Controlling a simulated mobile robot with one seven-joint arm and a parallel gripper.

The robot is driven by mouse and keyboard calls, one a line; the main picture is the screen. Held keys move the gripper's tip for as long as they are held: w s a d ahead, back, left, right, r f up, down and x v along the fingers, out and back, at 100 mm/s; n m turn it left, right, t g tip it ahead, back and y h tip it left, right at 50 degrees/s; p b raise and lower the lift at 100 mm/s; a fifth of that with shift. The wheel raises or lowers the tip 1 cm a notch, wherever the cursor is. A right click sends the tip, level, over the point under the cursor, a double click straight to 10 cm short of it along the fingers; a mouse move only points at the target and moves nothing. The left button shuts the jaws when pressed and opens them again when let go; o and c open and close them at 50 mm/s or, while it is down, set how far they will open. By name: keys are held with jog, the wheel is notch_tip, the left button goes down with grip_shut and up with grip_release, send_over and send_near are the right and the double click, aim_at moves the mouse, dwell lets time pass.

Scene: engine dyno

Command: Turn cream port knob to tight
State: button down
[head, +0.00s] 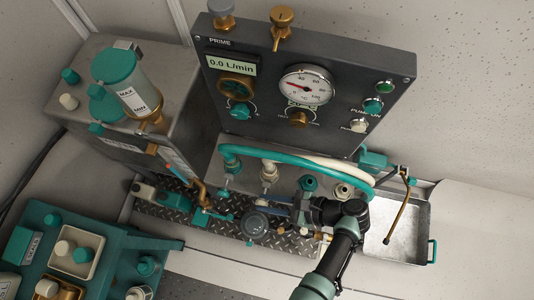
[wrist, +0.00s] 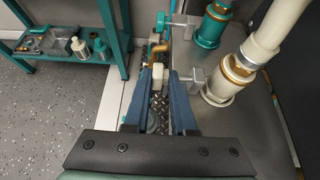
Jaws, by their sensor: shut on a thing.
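The cream port (wrist: 222,88) is a cream fitting with a brass ring, on the right in the wrist view. In the head view the cream port (head: 268,172) stands under the panel with a cream hose on it. A grey stem runs left from it to the cream port knob (wrist: 158,74), partly hidden by the blue fingers. My gripper (wrist: 165,75) is shut on this knob, one finger on each side. In the head view my gripper (head: 268,197) comes in from the right, and the knob is too small to make out. I cannot read the knob's tightness.
The teal port (wrist: 212,25) with its teal knob (wrist: 161,22) is just beyond. A teal hose (head: 300,160) arches above my gripper. A round dark knob (head: 255,222) sits just below it on the tread plate (head: 180,212). A metal tray (head: 408,240) stands at right.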

jog(key=y+b, duration=0.1)
jog(key=f+y+b, duration=0.1)
jog(key=y+b, duration=0.1)
jog(key=shift+s+a+f, duration=0.15)
jog(key=shift+s, duration=0.15)
jog(key=shift+t+y+b, duration=0.4)
jog(key=shift+y+b, duration=0.3)
jog(key=shift+b, duration=0.4)
jog(key=shift+s+a, duration=0.1)
jog(key=c, duration=0.9)
grip_release()
jog(key=shift+r, duration=0.2)
jog(key=shift+w+d, duration=0.2)
